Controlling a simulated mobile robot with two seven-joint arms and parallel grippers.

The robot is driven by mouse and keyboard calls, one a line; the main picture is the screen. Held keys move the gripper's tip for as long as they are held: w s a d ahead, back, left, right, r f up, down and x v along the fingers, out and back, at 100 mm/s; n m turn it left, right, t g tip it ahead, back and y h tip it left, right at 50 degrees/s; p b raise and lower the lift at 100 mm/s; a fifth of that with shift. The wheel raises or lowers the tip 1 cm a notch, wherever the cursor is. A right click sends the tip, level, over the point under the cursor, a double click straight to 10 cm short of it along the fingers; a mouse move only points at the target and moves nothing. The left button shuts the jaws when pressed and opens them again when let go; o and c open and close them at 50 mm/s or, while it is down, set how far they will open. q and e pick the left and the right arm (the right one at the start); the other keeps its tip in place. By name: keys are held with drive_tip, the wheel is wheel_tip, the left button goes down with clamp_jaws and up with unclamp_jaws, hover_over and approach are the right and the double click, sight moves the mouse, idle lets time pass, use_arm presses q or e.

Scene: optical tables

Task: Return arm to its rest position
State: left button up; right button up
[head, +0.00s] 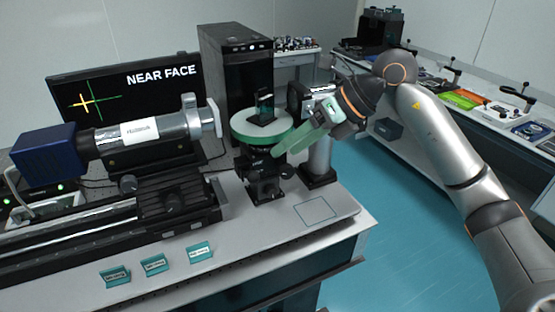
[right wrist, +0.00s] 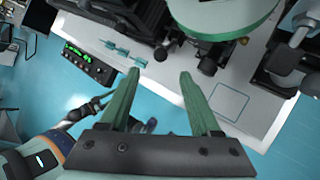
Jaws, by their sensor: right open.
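My right arm (head: 445,140) reaches in from the right side of the head view, over the far right part of the optical table (head: 345,212). Its gripper (head: 288,136) has green fingers and is beside the round green-rimmed stage (head: 243,129). In the right wrist view the two fingers of the gripper (right wrist: 159,74) stand apart with nothing between them. The stage rim (right wrist: 225,22) lies beyond the fingertips in that view. A small dark upright plate (head: 264,106) stands on the stage, apart from the fingers as far as I can tell. My left gripper is not visible.
A camera-like cylinder with a blue end (head: 45,155) sits on a rail at left. A monitor (head: 135,95) reads NEAR FACE. Several small teal labelled holders (head: 200,252) lie along the front. A marked square (head: 315,210) is empty. Blue floor (head: 400,225) is open at right.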

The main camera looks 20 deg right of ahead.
drive_tip(key=shift+s+d+r, duration=0.15)
drive_tip(key=shift+d+r, duration=0.05)
drive_tip(key=shift+r, duration=0.05)
idle(0.3)
